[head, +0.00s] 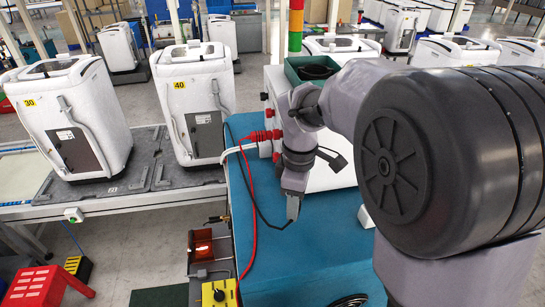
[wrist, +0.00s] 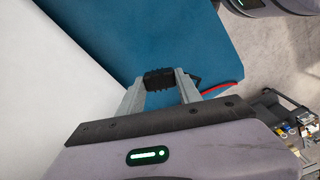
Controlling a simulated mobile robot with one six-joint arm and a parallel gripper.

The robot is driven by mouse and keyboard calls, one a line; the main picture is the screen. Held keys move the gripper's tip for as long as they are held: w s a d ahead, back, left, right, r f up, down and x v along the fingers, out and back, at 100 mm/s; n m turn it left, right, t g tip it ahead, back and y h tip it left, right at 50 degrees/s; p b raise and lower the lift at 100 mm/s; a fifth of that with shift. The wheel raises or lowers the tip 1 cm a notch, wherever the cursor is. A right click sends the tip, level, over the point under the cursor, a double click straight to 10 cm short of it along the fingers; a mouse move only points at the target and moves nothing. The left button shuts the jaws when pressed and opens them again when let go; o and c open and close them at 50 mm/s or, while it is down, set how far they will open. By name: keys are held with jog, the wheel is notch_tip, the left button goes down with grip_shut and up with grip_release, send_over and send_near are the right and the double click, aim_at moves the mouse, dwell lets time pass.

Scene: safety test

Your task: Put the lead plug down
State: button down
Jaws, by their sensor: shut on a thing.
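My gripper (head: 293,208) points down over the blue bench top (head: 315,235) in the head view. In the wrist view my gripper (wrist: 160,84) has its two grey fingers shut on a black lead plug (wrist: 159,79). The plug lies across the fingertips, with blue surface behind it. A thin black lead (head: 258,207) curves across the bench to the gripper in the head view. The plug itself is too small to make out there. I cannot tell whether it touches the bench top.
Red plugs (head: 264,136) sit at the side of a white unit (head: 335,165) beside my gripper. A red lead (head: 254,225) runs down the bench's left side. A yellow box (head: 219,293) and a glowing heater-like device (head: 203,247) stand left of the bench. The bench front is mostly clear.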

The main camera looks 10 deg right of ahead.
jog(key=f, duration=0.2)
jog(key=w+f, duration=0.1)
jog(key=shift+f, duration=0.4)
jog(key=shift+s, duration=0.15)
jog(key=shift+f+b, duration=0.4)
jog(key=shift+b, duration=0.05)
jog(key=c, duration=0.8)
grip_release()
